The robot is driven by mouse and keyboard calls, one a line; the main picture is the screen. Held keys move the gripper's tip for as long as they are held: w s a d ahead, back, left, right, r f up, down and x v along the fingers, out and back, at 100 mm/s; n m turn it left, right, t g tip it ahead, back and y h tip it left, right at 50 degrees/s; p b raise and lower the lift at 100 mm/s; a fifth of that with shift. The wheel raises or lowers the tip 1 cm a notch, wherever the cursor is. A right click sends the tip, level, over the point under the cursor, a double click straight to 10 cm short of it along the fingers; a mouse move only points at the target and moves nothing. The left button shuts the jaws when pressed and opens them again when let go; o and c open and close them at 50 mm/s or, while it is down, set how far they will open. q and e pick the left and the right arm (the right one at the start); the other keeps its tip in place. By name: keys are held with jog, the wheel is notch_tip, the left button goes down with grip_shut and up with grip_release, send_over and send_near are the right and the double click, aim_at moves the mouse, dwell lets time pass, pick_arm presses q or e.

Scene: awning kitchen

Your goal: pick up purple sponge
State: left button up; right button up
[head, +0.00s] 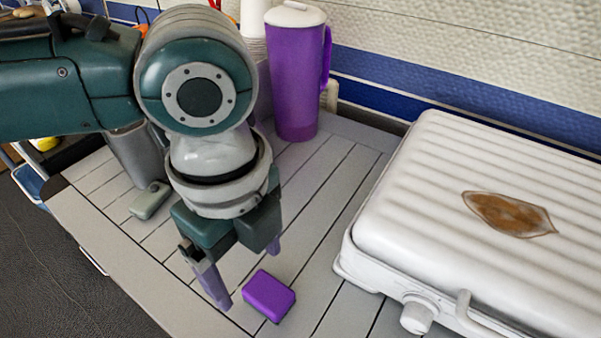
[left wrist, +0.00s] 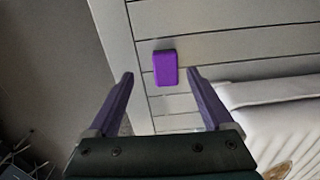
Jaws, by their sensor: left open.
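The purple sponge (head: 269,296) is a small rounded block lying on the grey slatted table (head: 320,215) near its front edge. In the left wrist view the sponge (left wrist: 166,68) lies beyond the fingertips, in line with the gap between them. My left gripper (head: 250,272) is open and empty, pointing down above the table, just behind and left of the sponge. Its two purplish fingers also show in the left wrist view (left wrist: 159,74), apart from the sponge. My right gripper is in neither view.
A white ribbed grill-like appliance (head: 440,170) with a brown leaf-shaped mark stands to the right of the sponge. A tall purple pitcher (head: 297,80) stands at the back by the wall. A small grey-green block (head: 150,200) lies left on the table.

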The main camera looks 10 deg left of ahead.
aim_at(260, 286)
pick_arm(q)
jog(key=f, duration=0.2)
jog(key=f+b, duration=0.1)
jog(key=f, duration=0.3)
jog(key=shift+w+d, duration=0.25)
jog(key=shift+w, duration=0.05)
jog(key=shift+c, duration=0.2)
grip_shut()
